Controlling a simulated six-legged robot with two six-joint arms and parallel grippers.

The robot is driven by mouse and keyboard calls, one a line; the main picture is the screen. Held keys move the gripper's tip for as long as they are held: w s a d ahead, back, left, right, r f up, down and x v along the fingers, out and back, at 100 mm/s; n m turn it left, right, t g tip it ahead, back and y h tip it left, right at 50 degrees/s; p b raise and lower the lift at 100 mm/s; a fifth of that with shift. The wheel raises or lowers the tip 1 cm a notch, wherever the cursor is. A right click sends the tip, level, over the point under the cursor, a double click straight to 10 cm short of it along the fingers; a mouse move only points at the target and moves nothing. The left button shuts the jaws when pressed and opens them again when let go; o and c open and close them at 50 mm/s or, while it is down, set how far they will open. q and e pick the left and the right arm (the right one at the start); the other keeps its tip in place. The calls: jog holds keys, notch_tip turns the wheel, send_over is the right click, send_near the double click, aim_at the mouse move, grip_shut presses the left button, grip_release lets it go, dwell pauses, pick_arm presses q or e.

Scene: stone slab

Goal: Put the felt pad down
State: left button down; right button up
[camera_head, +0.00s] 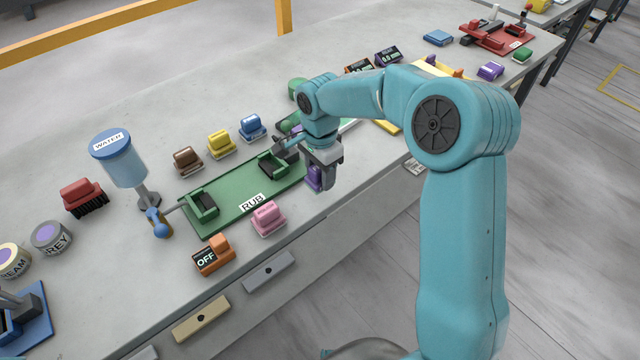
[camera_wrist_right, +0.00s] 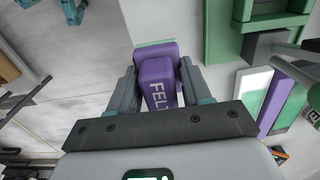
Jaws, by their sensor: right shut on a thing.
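The felt pad (camera_head: 315,178) is a purple block at the slab's front edge, just right of the green RUB fixture (camera_head: 235,192). In the right wrist view the pad (camera_wrist_right: 158,82) shows its white FELT lettering between the two fingers. My right gripper (camera_head: 322,160) is shut on it and hides much of it in the head view; it also shows in the wrist view (camera_wrist_right: 158,88). I cannot tell whether the pad touches the stone slab (camera_head: 130,230). My left gripper is not in view.
A pink block (camera_head: 268,218) and an orange OFF block (camera_head: 213,256) sit in front of the fixture. Brown (camera_head: 187,160), yellow (camera_head: 220,144) and blue (camera_head: 252,127) blocks stand behind it. A WATER container (camera_head: 120,160) stands left. Bare slab lies at the back left.

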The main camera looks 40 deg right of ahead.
aim_at(320, 186)
notch_tip(320, 186, down, 4)
jog(key=shift+a+r, duration=0.15)
jog(key=shift+f, duration=0.35)
jog(key=shift+r, duration=0.1)
jog(key=shift+s+f, duration=0.1)
jog(key=shift+f, duration=0.1)
jog(key=o, duration=0.9)
jog(key=shift+o, duration=0.2)
jog(key=shift+r, duration=0.1)
